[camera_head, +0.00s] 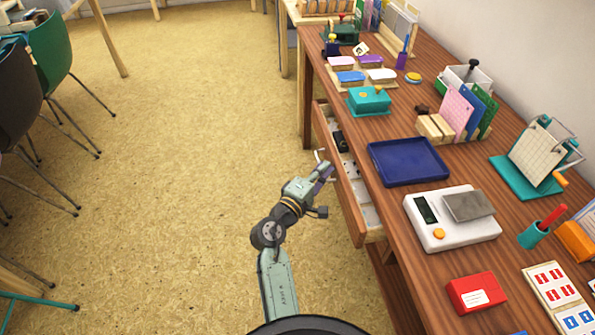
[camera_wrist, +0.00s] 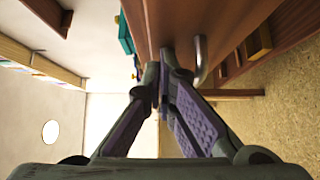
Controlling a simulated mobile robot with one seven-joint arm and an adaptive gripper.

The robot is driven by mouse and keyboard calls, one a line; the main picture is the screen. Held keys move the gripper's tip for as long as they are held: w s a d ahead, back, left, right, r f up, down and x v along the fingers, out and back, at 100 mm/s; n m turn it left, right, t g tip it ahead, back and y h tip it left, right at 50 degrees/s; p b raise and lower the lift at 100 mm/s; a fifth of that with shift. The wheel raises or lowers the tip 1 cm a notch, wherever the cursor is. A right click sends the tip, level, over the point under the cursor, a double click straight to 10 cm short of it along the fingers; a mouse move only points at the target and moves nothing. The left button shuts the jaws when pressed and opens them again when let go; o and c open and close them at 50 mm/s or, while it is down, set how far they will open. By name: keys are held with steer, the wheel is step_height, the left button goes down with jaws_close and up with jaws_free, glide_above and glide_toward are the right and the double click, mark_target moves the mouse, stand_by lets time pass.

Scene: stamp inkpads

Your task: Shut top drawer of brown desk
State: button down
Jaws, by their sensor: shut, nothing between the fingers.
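The brown desk (camera_head: 385,215) stands along the right side of the head view. Its top drawer (camera_head: 349,200) is pulled out on the desk's left side, with white compartments and a dark item inside. My gripper (camera_head: 328,168) is at the outer side of the drawer front, near the middle. In the wrist view my gripper (camera_wrist: 166,62) has its purple-padded fingers together and empty, with the tips close to the wooden front (camera_wrist: 180,22). A metal handle (camera_wrist: 201,60) is just right of the fingertips. I cannot tell whether the tips touch the wood.
On the desktop are a blue tray (camera_head: 408,162), a white scale (camera_head: 450,230), a teal box (camera_head: 369,100) and a red box (camera_head: 476,293). Green and dark chairs (camera_head: 50,48) stand at the left. The floor (camera_head: 180,150) between is clear.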

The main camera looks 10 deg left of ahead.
mark_target(336, 170)
steer(key=shift+w+d, duration=0.2)
steer(key=shift+d, duration=0.5)
steer(key=shift+w+d, duration=0.2)
steer(key=shift+d, duration=0.5)
steer(key=shift+w+d, duration=0.2)
steer(key=shift+d, duration=0.5)
steer(key=shift+a, duration=0.1)
